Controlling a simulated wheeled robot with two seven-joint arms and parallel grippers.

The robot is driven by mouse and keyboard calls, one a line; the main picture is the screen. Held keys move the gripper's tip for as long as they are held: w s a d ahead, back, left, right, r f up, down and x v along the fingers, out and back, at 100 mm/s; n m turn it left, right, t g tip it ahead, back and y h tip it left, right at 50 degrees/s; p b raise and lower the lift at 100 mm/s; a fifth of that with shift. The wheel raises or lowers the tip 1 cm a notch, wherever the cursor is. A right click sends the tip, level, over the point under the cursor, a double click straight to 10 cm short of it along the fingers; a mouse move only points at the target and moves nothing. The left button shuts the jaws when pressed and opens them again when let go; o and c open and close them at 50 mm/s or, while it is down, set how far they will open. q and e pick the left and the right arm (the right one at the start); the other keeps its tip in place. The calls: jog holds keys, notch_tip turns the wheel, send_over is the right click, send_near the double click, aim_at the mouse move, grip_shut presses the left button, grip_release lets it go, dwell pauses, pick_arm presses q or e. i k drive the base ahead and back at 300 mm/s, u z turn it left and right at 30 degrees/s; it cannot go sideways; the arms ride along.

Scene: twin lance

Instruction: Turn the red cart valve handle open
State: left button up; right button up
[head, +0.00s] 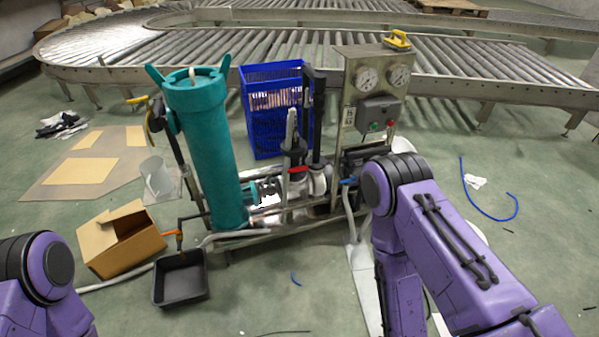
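The cart (280,221) stands upright on the floor in the middle of the head view, with a tall teal filter cylinder (208,145) on its left side. A small red handle (298,169) sits on the pipework in the middle of the cart, below a dark vertical valve body. It looks roughly level, but it is too small to tell its exact setting. A blue lever (348,181) shows to its right, near my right arm. Only the purple upper parts of my two arms show, at the lower left and lower right. Both grippers are out of the picture.
A gauge panel (372,85) rises at the cart's right. A blue crate (262,140) stands behind. A black tray (181,279) sits under an orange-handled tap (173,234), beside a cardboard box (122,240). Hoses cross the floor. A roller conveyor (450,68) spans the back.

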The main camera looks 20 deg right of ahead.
aim_at(301, 167)
jog(key=k, duration=0.65)
jog(key=z, duration=0.55)
jog(key=i, duration=0.75)
jog(key=z, duration=0.8)
jog(key=i, duration=1.45)
jog(key=u, duration=0.3)
